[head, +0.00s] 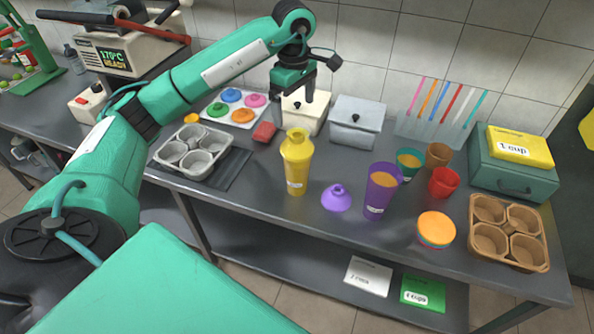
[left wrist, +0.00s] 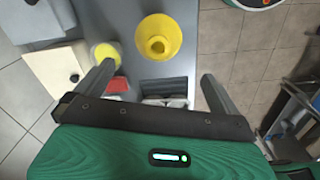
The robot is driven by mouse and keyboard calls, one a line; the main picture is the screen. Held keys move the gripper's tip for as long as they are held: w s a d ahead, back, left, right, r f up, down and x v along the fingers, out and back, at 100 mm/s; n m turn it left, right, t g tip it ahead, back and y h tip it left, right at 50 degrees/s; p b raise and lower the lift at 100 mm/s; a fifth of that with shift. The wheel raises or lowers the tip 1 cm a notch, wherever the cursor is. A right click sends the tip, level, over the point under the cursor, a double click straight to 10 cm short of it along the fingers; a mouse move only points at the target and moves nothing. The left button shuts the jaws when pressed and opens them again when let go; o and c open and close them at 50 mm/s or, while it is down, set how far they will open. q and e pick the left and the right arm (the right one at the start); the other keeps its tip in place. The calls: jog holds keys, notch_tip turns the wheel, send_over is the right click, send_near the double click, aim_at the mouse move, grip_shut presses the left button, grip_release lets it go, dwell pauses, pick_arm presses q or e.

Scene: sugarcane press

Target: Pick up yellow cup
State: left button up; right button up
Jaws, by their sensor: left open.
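The yellow cup (head: 297,172) stands upright on the grey counter, with a narrowed yellow top. In the left wrist view the yellow cup (left wrist: 158,37) is seen from above, beyond the fingertips and roughly between their lines. My left gripper (head: 298,94) is open and empty, raised above and behind the cup in the head view, apart from it. Its two spread fingers also show in the left wrist view (left wrist: 155,82). My right gripper is not in view.
A purple cup (head: 378,192) and a purple lid (head: 336,198) stand right of the yellow cup. White lidded boxes (head: 355,128) are behind. A muffin tin (head: 190,150) is left. A red block (head: 264,131), small cups (head: 443,182) and a brown tray (head: 508,232) are also on the counter.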

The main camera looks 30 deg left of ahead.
aim_at(297, 145)
pick_arm(q)
jog(key=f+p, duration=0.1)
jog(key=f, duration=0.3)
jog(key=f+p, duration=0.1)
jog(key=f, duration=0.3)
jog(key=f+p, duration=0.2)
jog(key=f, duration=0.3)
jog(key=shift+w+d, duration=0.2)
jog(key=shift+d, duration=0.05)
jog(key=shift+f, duration=0.25)
jog(key=c, duration=1.9)
jog(key=shift+c, duration=0.4)
jog(key=shift+r, duration=0.1)
